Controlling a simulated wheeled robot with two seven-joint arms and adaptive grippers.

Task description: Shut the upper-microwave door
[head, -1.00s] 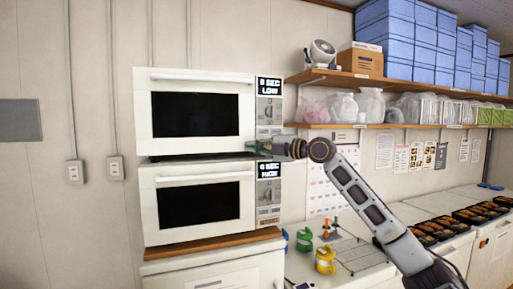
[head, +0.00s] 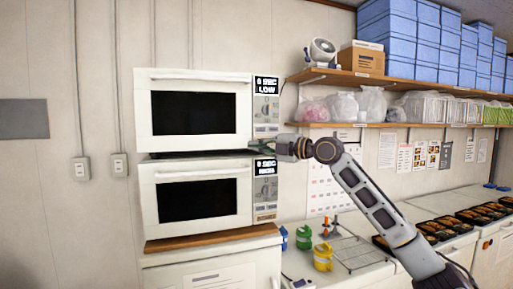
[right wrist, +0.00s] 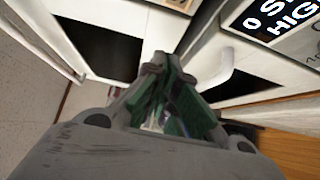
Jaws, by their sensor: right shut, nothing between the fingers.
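The upper microwave (head: 266,130) is white and stands above the lower microwave. Its door (head: 143,110) has a dark window and a top handle (head: 195,76). From the front the door looks about flush; I cannot tell whether a small gap is left. My right gripper (head: 256,147) is shut and empty, pointing left in front of the seam between the microwaves, near their control panels. The right wrist view shows its green-padded fingers (right wrist: 165,80) together. I cannot tell whether they touch the door. My left gripper is not in view.
Shelves (head: 380,125) with bags and boxes are at the right. Green and yellow containers (head: 323,258) stand on the counter below my arm.

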